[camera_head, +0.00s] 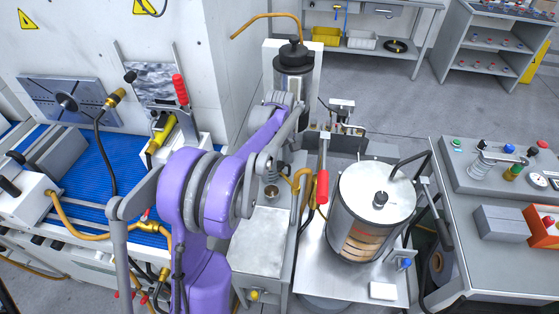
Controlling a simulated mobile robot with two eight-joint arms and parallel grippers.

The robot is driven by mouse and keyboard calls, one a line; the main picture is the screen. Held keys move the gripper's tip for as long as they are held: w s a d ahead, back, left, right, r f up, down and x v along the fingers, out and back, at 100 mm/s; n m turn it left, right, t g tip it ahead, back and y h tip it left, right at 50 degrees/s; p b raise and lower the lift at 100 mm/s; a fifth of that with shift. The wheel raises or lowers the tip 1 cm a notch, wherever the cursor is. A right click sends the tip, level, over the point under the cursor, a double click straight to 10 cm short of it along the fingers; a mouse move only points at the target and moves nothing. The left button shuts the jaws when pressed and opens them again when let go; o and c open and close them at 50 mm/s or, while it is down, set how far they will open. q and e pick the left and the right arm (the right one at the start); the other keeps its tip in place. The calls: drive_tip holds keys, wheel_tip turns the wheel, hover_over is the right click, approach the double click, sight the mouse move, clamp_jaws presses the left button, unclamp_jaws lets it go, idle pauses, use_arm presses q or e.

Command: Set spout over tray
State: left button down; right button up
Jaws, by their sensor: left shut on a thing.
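A thin copper-coloured spout (268,15) curves from the black cap of a dark metal canister (292,82) at the top middle. Its open tip points left and down, beside the white machine's edge. My left gripper (284,99) is at the end of my purple arm, against the lower part of the canister. It is shut, apparently on the canister; its fingertips are mostly hidden by the wrist. A flat metal surface (262,238) lies below, and a metal plate (328,283) lies under the drum. I cannot tell which is the tray. My right gripper is not in view.
A steel drum (373,205) with a black hose stands right of my arm. A red-handled clamp (322,187) stands beside it. A blue slatted bed (88,178) lies left, with a second red-handled clamp (180,91). A control desk (480,190) stands right. Open floor shows behind.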

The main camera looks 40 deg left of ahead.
use_arm(q)
drive_tip(key=shift+s, duration=0.15)
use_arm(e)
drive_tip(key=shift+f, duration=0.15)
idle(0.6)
use_arm(q)
drive_tip(key=s+d+n+b, duration=0.3)
drive_tip(key=s+d+n, duration=0.3)
drive_tip(key=n, duration=1.2)
drive_tip(key=shift+s, duration=2.25)
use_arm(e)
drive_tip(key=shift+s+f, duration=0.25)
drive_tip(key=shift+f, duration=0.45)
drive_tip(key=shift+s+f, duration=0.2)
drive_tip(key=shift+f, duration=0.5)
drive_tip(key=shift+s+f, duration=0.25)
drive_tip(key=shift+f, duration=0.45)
use_arm(q)
drive_tip(key=shift+c, duration=2.3)
unclamp_jaws()
drive_tip(key=shift+d, duration=0.1)
wheel_tip(320, 180, up, 11)
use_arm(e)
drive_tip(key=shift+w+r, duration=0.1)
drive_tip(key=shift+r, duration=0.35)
use_arm(q)
drive_tip(key=shift+f, duration=0.1)
